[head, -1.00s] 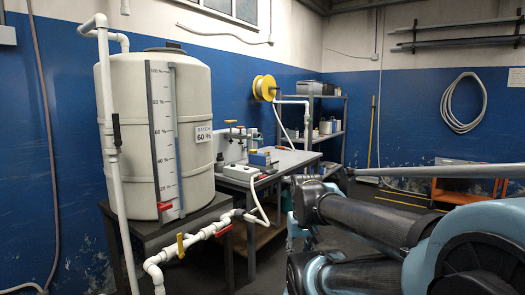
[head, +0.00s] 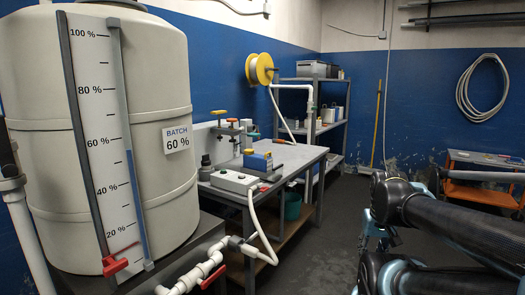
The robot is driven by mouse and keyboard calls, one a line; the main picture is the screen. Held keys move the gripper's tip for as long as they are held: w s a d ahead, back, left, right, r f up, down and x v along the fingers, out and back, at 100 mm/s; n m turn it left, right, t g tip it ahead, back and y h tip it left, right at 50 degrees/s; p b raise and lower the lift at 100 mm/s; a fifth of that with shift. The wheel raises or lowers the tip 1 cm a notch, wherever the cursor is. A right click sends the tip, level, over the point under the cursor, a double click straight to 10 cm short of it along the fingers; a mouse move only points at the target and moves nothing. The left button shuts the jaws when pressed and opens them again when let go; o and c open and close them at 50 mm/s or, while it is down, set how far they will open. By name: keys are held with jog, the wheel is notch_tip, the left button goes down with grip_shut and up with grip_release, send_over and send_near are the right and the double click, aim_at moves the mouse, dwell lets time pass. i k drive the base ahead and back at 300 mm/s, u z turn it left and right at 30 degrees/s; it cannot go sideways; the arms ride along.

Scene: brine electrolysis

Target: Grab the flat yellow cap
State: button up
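Small yellow parts show on the workbench (head: 305,152) in the head view. One yellow top (head: 219,112) sits high on a fitting at the back of the bench, with another small top (head: 232,120) just right of it. A lower yellow piece (head: 248,152) is by the blue block (head: 258,161). They are too small to tell which is the flat yellow cap. My arm shows at the lower right, well apart from the bench. My gripper is not in view.
A large white tank (head: 115,130) with white piping (head: 205,268) and a red valve handle (head: 118,262) fills the left. A grey box (head: 235,181) with a white cable is on the bench's near end. Open floor (head: 325,235) lies right of the bench. An orange cart (head: 480,195) stands far right.

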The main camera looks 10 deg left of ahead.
aim_at(248, 152)
jog(key=u, duration=0.4)
jog(key=i, duration=1.05)
jog(key=u, duration=0.65)
